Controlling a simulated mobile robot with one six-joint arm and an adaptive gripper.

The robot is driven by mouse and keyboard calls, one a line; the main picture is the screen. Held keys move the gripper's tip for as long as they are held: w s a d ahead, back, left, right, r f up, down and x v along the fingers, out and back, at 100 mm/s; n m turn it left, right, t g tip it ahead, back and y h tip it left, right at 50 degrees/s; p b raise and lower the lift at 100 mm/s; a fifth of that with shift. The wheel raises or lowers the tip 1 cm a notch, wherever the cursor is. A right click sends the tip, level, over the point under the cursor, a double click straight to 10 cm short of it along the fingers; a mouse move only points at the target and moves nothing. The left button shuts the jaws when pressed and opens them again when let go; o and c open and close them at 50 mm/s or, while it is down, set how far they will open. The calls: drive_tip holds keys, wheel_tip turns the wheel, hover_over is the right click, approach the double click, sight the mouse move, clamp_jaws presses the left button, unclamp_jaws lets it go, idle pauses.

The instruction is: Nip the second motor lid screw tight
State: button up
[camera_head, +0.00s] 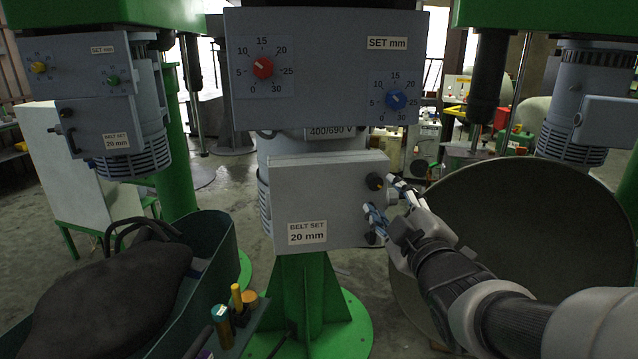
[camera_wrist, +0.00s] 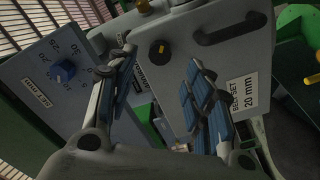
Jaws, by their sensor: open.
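The motor lid (camera_head: 325,190) is a grey box face marked "BELT SET 20 mm"; it also fills the middle of the wrist view (camera_wrist: 215,55). An upper black screw knob with an orange mark (camera_head: 374,181) sits near its right edge. A second dark knob (camera_head: 370,238) is lower on that edge, partly hidden by a finger. My gripper (camera_head: 381,196) is open in front of the right edge. In the wrist view, a black knob with a yellow mark (camera_wrist: 158,50) shows between the spread fingertips of my gripper (camera_wrist: 160,62), with no visible contact.
The panel with red (camera_head: 263,68) and blue (camera_head: 396,98) dials overhangs the lid. A teal bin (camera_head: 215,255) with a dark bag stands at left, near small coloured tools (camera_head: 236,302). A large round dark vessel (camera_head: 520,240) is at right behind my arm.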

sight(376, 184)
drive_tip(key=w, duration=0.6)
drive_tip(key=shift+w+a, duration=0.1)
drive_tip(key=shift+a, duration=0.3)
drive_tip(key=c, duration=1)
